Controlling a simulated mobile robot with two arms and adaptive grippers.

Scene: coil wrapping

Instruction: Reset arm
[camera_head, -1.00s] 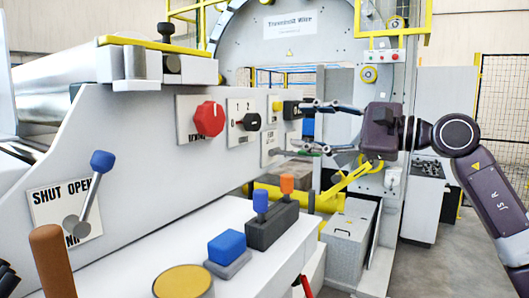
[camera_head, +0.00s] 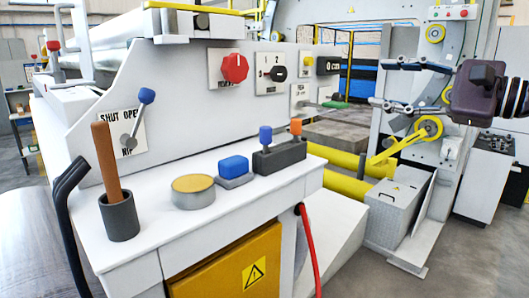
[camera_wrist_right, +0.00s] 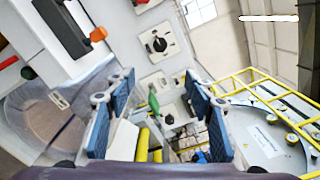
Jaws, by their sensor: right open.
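My right gripper (camera_head: 388,84) reaches in from the right in the head view. Its two fingers are spread wide, with nothing between them. It is in front of the machine at the right end of the panel, near a green-handled lever (camera_head: 335,105). Whether a finger touches the lever cannot be told. In the right wrist view the blue-padded fingers (camera_wrist_right: 160,112) also stand apart, and the green handle (camera_wrist_right: 154,103) shows in the gap beyond them. My left gripper is not in view.
The white panel carries a red knob (camera_head: 234,68), a black switch (camera_head: 279,72) and a blue-tipped SHUT/OPEN lever (camera_head: 147,96). The console (camera_head: 165,235) holds a brown stick in a grey cup (camera_head: 120,216) and coloured buttons. Open floor (camera_head: 459,262) lies at lower right.

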